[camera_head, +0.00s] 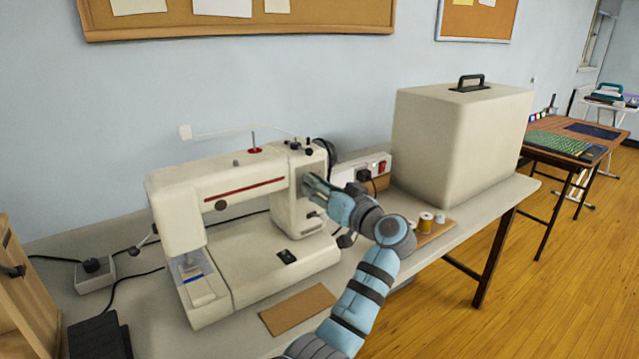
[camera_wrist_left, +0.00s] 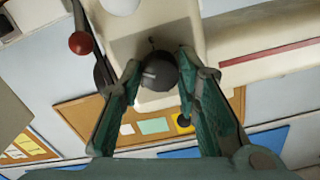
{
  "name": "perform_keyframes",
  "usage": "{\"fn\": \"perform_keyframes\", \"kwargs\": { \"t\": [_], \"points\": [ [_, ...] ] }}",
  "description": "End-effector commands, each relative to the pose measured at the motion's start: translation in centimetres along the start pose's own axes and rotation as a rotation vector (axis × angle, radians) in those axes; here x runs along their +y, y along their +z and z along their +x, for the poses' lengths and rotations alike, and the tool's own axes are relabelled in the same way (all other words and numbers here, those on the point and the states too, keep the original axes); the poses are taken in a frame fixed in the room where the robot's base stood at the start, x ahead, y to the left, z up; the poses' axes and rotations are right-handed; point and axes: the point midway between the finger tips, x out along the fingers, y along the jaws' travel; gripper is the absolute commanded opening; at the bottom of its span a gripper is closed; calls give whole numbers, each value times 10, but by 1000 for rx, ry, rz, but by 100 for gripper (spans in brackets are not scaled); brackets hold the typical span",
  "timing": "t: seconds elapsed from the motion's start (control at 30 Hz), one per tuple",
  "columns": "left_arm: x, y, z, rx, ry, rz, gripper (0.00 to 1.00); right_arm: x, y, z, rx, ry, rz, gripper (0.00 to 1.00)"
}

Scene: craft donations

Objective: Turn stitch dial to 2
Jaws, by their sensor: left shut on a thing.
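The cream sewing machine (camera_head: 262,258) stands on the table, its upright column at its right end. My left gripper (camera_head: 312,188) reaches that column from the right in the head view, its fingers against the side where the dial is; the dial is hidden there. In the left wrist view, the dark round stitch dial (camera_wrist_left: 160,75) with a small pale mark sits between the two green fingers of my left gripper (camera_wrist_left: 156,66), which is shut on it. No number beside the dial can be read. My right gripper is not in view.
A big cream case (camera_head: 450,150) stands on the table (camera_head: 350,290) to the right. A flat brown board (camera_head: 297,308) lies in front of the machine. A black pedal (camera_head: 100,338) is at the left.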

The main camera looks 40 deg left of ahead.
Motion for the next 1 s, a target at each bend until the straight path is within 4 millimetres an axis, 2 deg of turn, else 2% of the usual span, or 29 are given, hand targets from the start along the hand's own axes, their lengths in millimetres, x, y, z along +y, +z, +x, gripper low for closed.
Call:
{"fn": "perform_keyframes", "kwargs": {
  "t": [0.03,0.07,0.2,0.47,0.57,0.67,0.9,1.0],
  "points": [
    [0,0,0,2,-1,-1,2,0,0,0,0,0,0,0],
    [0,0,0,2,-1,-1,32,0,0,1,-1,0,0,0],
    [0,0,0,2,-1,-2,50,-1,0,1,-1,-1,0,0],
    [0,0,0,1,0,-3,50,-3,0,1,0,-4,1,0],
    [1,0,-8,1,3,-4,50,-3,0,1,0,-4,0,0],
    [1,1,-29,-1,4,-4,50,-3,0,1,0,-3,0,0],
    [1,1,-94,-2,4,-4,50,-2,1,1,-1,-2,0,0],
    [1,1,-112,-1,2,-2,50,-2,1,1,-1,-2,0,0]
  ]
}}
